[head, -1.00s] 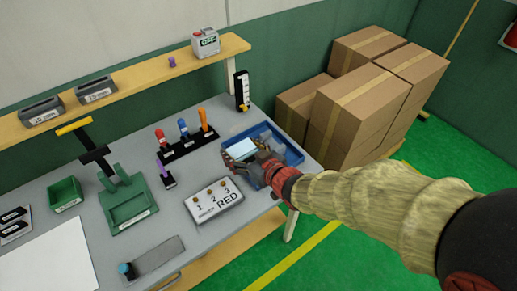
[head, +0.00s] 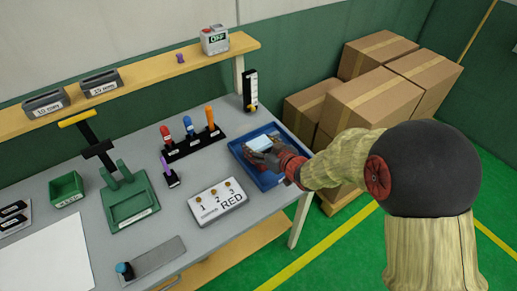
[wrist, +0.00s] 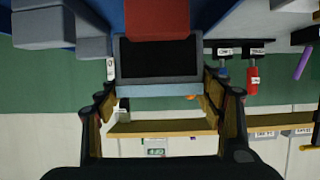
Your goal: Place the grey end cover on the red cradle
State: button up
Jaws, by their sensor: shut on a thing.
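The pale grey end cover (head: 258,143) is held in my gripper (head: 258,148) over the blue tray (head: 238,152) at the table's right end. In the wrist view the held cover (wrist: 158,89) shows a pale edge and a dark face between the fingers of my gripper (wrist: 160,105). A red block (wrist: 156,18), probably the red cradle, appears just beyond it in that view. I cannot tell whether the two touch. The cradle cannot be made out in the head view, where my gripper hides part of the tray.
A tool rack (head: 193,143) and a black upright gauge (head: 250,90) stand behind. Cardboard boxes (head: 375,105) are beyond the right end. A shelf (head: 130,75) runs along the back.

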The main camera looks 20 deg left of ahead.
jog(key=shift+f, duration=0.65)
jog(key=shift+f, duration=0.1)
jog(key=o, duration=1.4)
jog(key=shift+c, duration=0.2)
jog(key=shift+s+d+r, duration=0.15)
jog(key=shift+r, duration=0.05)
jog(key=p+v, duration=0.2)
jog(key=v, duration=0.9)
jog(key=shift+s+d, duration=0.25)
